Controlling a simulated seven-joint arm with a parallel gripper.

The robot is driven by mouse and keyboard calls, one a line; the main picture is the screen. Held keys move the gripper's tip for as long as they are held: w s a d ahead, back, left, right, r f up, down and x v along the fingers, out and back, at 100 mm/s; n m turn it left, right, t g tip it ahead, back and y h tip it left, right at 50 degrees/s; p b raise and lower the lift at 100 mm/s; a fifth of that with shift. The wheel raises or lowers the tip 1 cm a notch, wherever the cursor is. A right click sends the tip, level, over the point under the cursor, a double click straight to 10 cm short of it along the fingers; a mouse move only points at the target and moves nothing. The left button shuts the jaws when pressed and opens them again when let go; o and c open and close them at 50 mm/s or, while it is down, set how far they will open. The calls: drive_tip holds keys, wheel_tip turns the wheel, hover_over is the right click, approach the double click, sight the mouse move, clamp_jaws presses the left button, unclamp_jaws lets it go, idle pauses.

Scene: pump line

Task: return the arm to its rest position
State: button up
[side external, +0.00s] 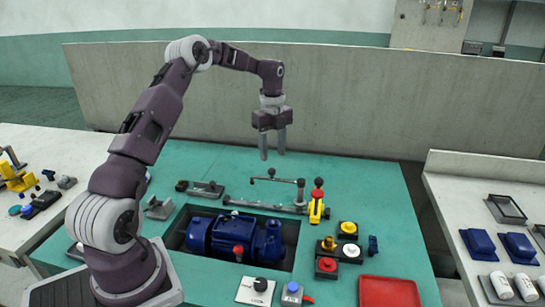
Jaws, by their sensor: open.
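My gripper (273,143) hangs above the back part of the green table (350,180), its fingers pointing down. The fingers are apart and nothing is between them. My arm is raised and bent over from the left side of the table. Below the gripper, a blue pump (222,237) lies in a dark recess in the table. Part of the table's left side is hidden behind my arm.
A grey rod fixture (275,179) and a yellow part with a red knob (318,205) stand on the table. Button boxes (292,293) and a red tray (388,292) are at the front. Side benches hold parts. A grey wall (360,95) stands behind.

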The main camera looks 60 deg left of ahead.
drive_tip(key=s+d+r+n+t+y, duration=0.1)
drive_tip(key=s+d+r+n, duration=0.4)
drive_tip(key=d+r, duration=0.45)
drive_tip(key=s+d+r+n+t+y, duration=0.15)
drive_tip(key=s+d+r+n, duration=0.25)
drive_tip(key=s+d+r, duration=0.45)
drive_tip(key=s+d+f+n+t+h, duration=0.1)
drive_tip(key=s+d+n, duration=0.3)
drive_tip(key=s, duration=0.4)
drive_tip(key=s+d+n+t+h, duration=0.1)
drive_tip(key=s+d+n+t, duration=0.1)
drive_tip(key=s+d+n, duration=0.3)
drive_tip(key=s, duration=0.4)
drive_tip(key=shift+d+f, duration=0.25)
drive_tip(key=shift+f, duration=0.1)
